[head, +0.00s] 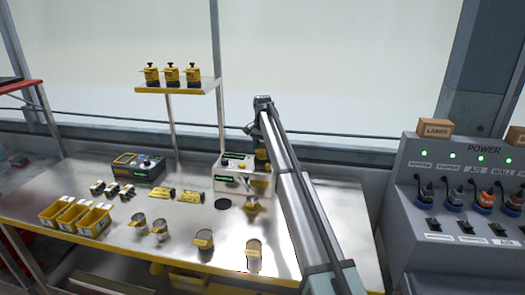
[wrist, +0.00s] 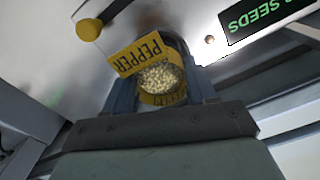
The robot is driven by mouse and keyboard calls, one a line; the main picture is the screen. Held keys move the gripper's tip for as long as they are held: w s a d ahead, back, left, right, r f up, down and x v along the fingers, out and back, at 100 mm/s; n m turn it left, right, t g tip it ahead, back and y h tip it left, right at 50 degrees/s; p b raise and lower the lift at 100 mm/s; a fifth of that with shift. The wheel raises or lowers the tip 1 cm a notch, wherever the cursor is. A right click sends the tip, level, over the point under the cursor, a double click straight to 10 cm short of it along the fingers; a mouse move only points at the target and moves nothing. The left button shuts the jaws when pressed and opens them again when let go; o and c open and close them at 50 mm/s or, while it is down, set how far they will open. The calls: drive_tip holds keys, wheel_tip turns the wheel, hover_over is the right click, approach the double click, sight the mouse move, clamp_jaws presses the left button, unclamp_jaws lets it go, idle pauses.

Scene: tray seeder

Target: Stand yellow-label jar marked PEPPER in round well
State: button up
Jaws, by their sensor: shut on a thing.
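The jar (wrist: 160,78) has a yellow label (wrist: 139,54) reading PEPPER and pale seeds inside. My gripper (wrist: 163,88) is shut on it, with one finger on each side in the wrist view. In the head view my arm reaches to the white machine, and its links hide most of the gripper. A small yellow thing (head: 252,206) shows beside the arm there; I cannot tell whether it is the held jar. A dark round spot (head: 222,204), which looks like the round well, lies on the bench just in front of the machine, left of the arm.
The white machine (head: 228,184) has a green SEEDS display (wrist: 262,15). Several other jars stand on the bench, including one at front centre (head: 204,240) and one near the arm (head: 254,248). Yellow bins (head: 74,217) sit at left. A shelf (head: 178,88) stands behind.

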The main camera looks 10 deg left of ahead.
drive_tip(key=shift+f, duration=0.2)
idle(0.3)
drive_tip(key=o, duration=1.2)
drive_tip(key=shift+r, duration=0.1)
